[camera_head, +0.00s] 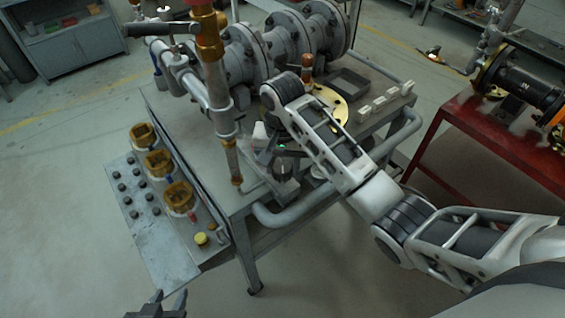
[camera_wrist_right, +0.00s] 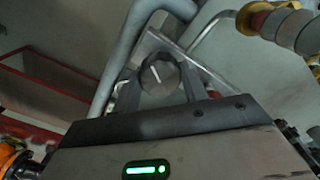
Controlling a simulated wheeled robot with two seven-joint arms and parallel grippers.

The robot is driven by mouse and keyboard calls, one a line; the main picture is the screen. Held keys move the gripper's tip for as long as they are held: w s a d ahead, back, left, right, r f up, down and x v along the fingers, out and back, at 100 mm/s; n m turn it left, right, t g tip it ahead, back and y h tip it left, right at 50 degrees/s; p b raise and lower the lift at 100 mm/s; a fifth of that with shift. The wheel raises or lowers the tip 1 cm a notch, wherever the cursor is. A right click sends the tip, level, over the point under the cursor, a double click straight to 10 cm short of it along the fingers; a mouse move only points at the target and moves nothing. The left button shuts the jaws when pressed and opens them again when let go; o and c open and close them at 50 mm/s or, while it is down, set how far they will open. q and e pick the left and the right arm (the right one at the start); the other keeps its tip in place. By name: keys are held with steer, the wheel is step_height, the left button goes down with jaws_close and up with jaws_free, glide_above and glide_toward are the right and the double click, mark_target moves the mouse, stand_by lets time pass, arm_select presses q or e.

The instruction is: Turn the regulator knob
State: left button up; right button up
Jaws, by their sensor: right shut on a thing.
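The regulator knob (camera_wrist_right: 160,78) is a round grey cap with a white pointer line in the right wrist view. My right gripper (camera_wrist_right: 160,84) has a dark finger on each side of the knob and is shut on it. In the head view my right gripper (camera_head: 267,158) is low at the near side of the grey cart's top. The knob cannot be made out clearly there, behind the gripper. My left gripper (camera_head: 162,304) is at the bottom edge of the head view, its fingers apart and empty, away from the cart.
The grey cart (camera_head: 222,198) carries large flanged grey pipes (camera_head: 287,40) and a vertical brass-and-steel pipe (camera_head: 215,85) left of my right gripper. A side panel (camera_head: 150,215) holds buttons and brass fittings. A red table (camera_head: 490,140) stands right. Floor at lower left is clear.

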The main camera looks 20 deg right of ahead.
mark_target(283, 166)
steer(key=shift+w+r, duration=0.1)
steer(key=o, duration=1)
step_height(283, 166, up, 16)
stand_by(0.5)
